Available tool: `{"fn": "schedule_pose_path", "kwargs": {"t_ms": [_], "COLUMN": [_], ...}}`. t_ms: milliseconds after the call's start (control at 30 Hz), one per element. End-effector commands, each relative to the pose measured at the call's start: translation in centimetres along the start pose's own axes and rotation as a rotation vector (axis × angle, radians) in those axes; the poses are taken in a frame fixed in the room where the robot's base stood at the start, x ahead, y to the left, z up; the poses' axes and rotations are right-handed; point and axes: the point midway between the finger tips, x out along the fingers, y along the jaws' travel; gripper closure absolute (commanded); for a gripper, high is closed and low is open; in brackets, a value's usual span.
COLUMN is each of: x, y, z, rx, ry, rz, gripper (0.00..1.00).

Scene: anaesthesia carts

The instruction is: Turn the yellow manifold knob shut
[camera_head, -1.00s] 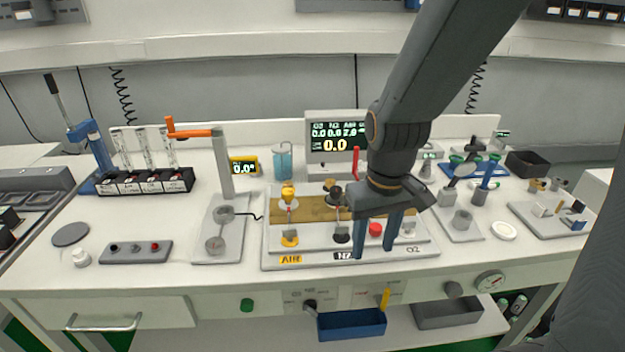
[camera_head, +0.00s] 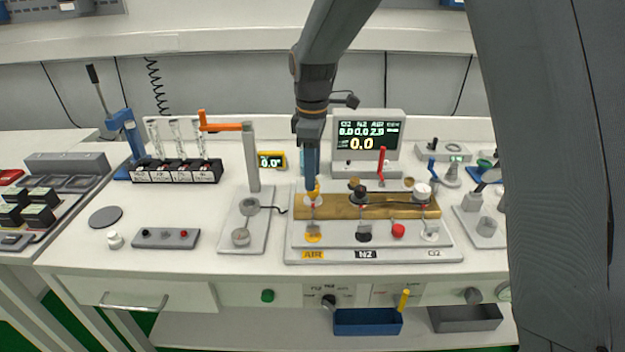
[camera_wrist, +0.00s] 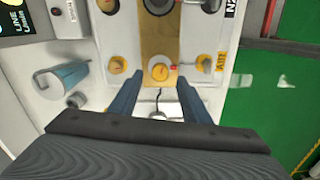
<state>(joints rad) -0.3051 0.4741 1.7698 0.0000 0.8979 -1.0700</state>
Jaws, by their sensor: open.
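The yellow manifold knob (camera_head: 313,190) sits at the left end of the brass manifold block (camera_head: 395,207), above the AIR label (camera_head: 313,255). In the wrist view the yellow knob (camera_wrist: 160,72) lies between and just beyond my fingertips. My gripper (camera_head: 313,178) points down right over the knob, its blue fingers covering part of it in the head view. In the wrist view my gripper (camera_wrist: 162,82) is open, with one finger on each side of the knob. I cannot tell whether the fingers touch it.
A black knob (camera_head: 358,192) and a white knob (camera_head: 422,191) stand further right on the block. A grey post with an orange arm (camera_head: 251,158) stands to the left.

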Motion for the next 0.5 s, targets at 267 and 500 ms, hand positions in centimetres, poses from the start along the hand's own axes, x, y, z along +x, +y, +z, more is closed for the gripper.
{"fn": "schedule_pose_path", "kwargs": {"t_ms": [267, 500], "x": [2.9, 3.3], "y": [-0.1, 0.0], "z": [0.1, 0.1], "rx": [0.002, 0.002], "ry": [-0.001, 0.0], "rz": [-0.001, 0.0], "gripper": [0.57, 0.57]}}
